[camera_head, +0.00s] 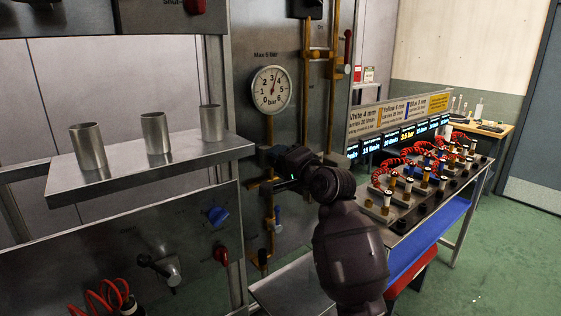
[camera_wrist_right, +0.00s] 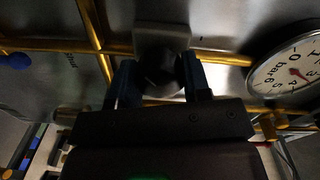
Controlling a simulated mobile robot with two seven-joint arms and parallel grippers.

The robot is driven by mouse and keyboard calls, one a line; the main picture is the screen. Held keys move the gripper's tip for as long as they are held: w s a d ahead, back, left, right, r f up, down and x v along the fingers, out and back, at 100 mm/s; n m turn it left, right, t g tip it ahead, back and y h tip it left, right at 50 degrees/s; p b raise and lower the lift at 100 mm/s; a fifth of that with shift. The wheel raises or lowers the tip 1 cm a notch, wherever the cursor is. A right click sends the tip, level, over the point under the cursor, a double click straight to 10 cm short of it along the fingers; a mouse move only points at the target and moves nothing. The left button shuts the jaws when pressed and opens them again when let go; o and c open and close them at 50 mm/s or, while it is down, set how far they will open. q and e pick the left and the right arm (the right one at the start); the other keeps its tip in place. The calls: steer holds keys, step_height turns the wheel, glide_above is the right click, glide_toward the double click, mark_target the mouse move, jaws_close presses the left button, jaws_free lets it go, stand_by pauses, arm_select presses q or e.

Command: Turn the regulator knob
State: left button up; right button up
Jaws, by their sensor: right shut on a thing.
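The regulator knob (camera_wrist_right: 160,68) is dark and sits between the two fingers of my right gripper (camera_wrist_right: 160,82) in the right wrist view. The fingers are on either side of it, shut on it. In the head view my right gripper (camera_head: 270,176) reaches the steel panel just below the round pressure gauge (camera_head: 271,90), and my arm and hand hide most of the knob. The gauge needle points up, near 3 on the bar scale. The gauge also shows at the right edge of the right wrist view (camera_wrist_right: 290,62). My left gripper is not in view.
Brass pipes (camera_head: 335,70) run up the panel. A blue knob (camera_head: 217,216) and a red knob (camera_head: 221,255) sit on the lower left panel. Steel cups (camera_head: 155,133) stand on a shelf (camera_head: 130,165) at left. A rack with red coiled hoses (camera_head: 395,160) is at right.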

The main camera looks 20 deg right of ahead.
steer(key=shift+m, duration=0.5)
steer(key=o, duration=0.9)
steer(key=shift+s+d, duration=0.1)
steer(key=b+v, duration=0.1)
steer(key=v, duration=0.9)
steer(key=shift+s, duration=0.3)
